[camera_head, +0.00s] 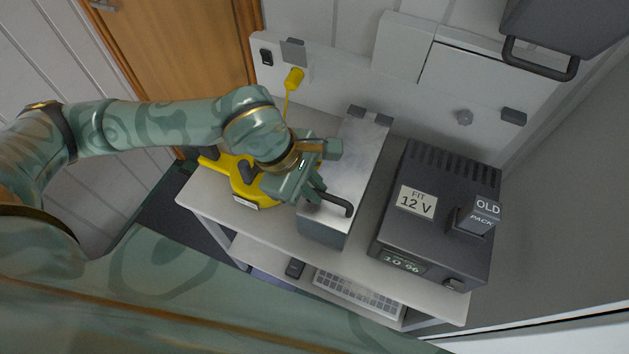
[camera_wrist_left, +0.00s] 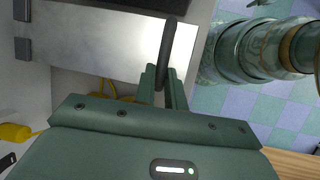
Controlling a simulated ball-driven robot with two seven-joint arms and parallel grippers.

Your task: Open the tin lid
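The tin is a long silver-grey box (camera_head: 325,230) on the table, with its flat metal lid (camera_head: 356,160) down on it. Two dark hinges sit at the lid's far end, and a dark bar handle (camera_head: 338,203) at its near end. The handle also shows in the left wrist view (camera_wrist_left: 170,45). My left gripper (camera_head: 318,192) is at the left end of this handle. In the left wrist view its two fingers (camera_wrist_left: 164,88) lie close on both sides of the bar, shut on it. My right gripper is not in view.
A black charger box (camera_head: 425,165) with a pack marked OLD (camera_head: 480,215) stands close to the tin's right. A yellow tool (camera_head: 245,190) lies on the left, partly behind my left gripper. A keyboard (camera_head: 355,292) is on the shelf below. The wall is behind.

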